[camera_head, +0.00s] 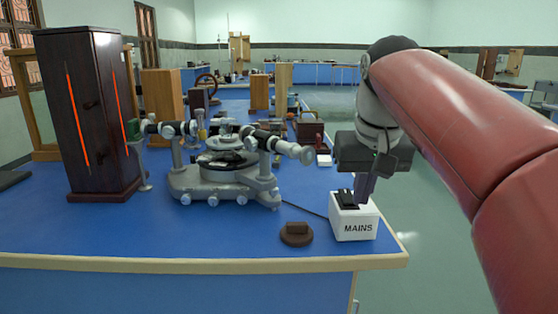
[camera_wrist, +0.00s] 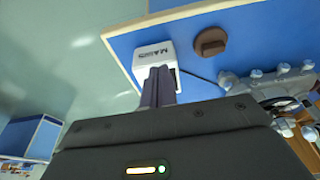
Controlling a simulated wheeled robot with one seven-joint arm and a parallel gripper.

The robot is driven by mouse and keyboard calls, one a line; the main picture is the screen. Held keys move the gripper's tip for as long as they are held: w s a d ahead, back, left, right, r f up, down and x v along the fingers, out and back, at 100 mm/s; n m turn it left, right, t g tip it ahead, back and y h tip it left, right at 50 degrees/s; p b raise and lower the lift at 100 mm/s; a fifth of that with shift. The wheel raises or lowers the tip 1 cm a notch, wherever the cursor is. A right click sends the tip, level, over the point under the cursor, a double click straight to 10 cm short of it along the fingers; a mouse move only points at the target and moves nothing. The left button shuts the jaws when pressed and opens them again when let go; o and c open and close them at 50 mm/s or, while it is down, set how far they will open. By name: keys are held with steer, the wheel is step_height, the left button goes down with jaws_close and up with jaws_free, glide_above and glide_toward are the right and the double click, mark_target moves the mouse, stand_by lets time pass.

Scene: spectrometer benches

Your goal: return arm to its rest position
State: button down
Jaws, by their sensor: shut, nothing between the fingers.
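My arm reaches in from the right in the head view. My gripper (camera_head: 362,196) points down, its fingers together, at the black switch on top of the white MAINS box (camera_head: 354,226). Whether the fingertips touch the switch I cannot tell. In the wrist view my gripper (camera_wrist: 160,72) shows shut and empty, its fingers in front of the white box (camera_wrist: 148,57) and hiding part of it.
A grey spectrometer (camera_head: 223,180) stands left of the box, beside a tall dark lamp housing (camera_head: 90,110) with glowing orange slits. A brown round piece (camera_head: 296,234) lies near the blue bench's front edge (camera_head: 200,265). Open floor (camera_head: 425,215) lies right of the bench.

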steer(key=s+f+t, duration=0.1)
steer(key=s+f, duration=0.6)
steer(key=f, duration=0.3)
steer(key=s+f+t, duration=0.1)
steer(key=s+f, duration=0.7)
steer(key=f, duration=0.2)
steer(key=shift+s+f, duration=0.25)
steer(key=shift+f, duration=0.1)
